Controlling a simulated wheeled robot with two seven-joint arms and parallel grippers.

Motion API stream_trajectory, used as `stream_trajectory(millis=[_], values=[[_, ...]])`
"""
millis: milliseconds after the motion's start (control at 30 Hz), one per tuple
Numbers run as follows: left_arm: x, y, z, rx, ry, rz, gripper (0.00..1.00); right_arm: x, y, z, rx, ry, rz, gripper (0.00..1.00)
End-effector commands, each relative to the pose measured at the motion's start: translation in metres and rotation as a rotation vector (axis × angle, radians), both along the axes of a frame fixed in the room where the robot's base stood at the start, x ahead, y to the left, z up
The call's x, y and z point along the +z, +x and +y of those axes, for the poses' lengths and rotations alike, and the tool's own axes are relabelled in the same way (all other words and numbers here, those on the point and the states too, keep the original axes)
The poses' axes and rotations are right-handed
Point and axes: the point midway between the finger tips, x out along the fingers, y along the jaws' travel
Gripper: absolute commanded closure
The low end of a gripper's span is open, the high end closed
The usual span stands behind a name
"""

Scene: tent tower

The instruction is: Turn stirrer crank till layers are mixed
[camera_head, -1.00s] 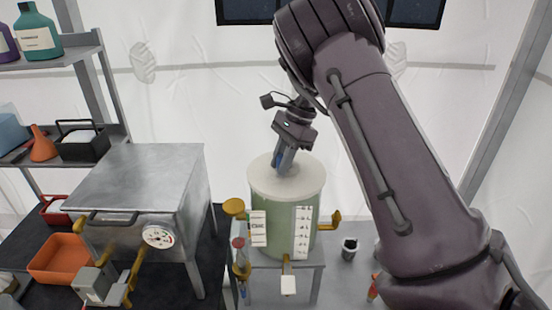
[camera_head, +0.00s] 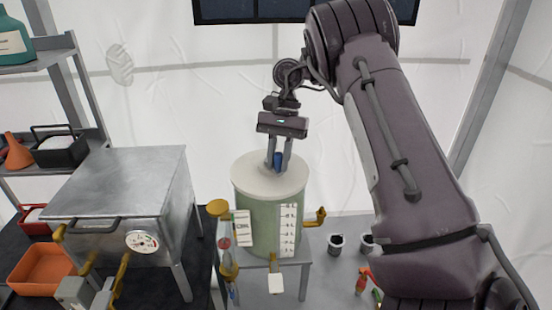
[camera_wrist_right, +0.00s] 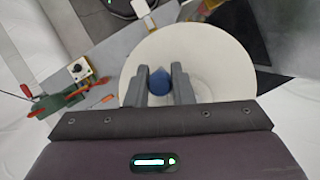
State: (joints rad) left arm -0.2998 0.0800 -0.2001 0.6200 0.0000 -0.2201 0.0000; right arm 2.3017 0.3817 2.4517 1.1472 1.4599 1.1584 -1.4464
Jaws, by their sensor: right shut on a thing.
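The stirrer tank is a pale green drum (camera_head: 262,222) with a round cream lid (camera_head: 248,174), upright on a small grey stand. A white scale strip (camera_head: 288,232) runs down its front. My right gripper (camera_head: 278,163) points down over the back part of the lid. It is shut on the blue crank knob (camera_head: 278,157). In the right wrist view the knob (camera_wrist_right: 160,80) sits between the two fingers over the lid (camera_wrist_right: 217,60). The rest of the crank is hidden, and the layers cannot be made out. My left gripper is not in view.
A yellow bracket (camera_head: 316,217) sticks out right of the drum, and a yellow knob (camera_head: 217,208) stands at its left. A metal cabinet (camera_head: 125,185) with a dial stands further left. Small dark cups (camera_head: 336,243) stand to the right.

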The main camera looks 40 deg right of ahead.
Motion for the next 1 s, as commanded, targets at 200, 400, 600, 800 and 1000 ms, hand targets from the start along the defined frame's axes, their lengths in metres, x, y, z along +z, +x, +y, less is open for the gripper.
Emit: stream_trajectory(millis=[200,400,600,800,1000], values=[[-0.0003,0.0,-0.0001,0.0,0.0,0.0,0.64,-0.0017,-0.0013,-0.0009,0.021,0.001,0.004,1.0],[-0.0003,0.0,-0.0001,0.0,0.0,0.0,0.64,-0.0019,-0.0013,-0.001,0.02,0.001,0.005,1.0],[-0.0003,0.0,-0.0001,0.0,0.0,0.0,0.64,-0.0018,-0.0013,-0.001,0.019,0.001,0.005,0.67],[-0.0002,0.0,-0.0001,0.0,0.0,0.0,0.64,-0.001,-0.0008,-0.0009,0.019,0.0,0.002,0.57],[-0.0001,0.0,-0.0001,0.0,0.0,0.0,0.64,-0.0005,-0.0006,-0.0009,0.019,-0.001,0.002,0.57]])
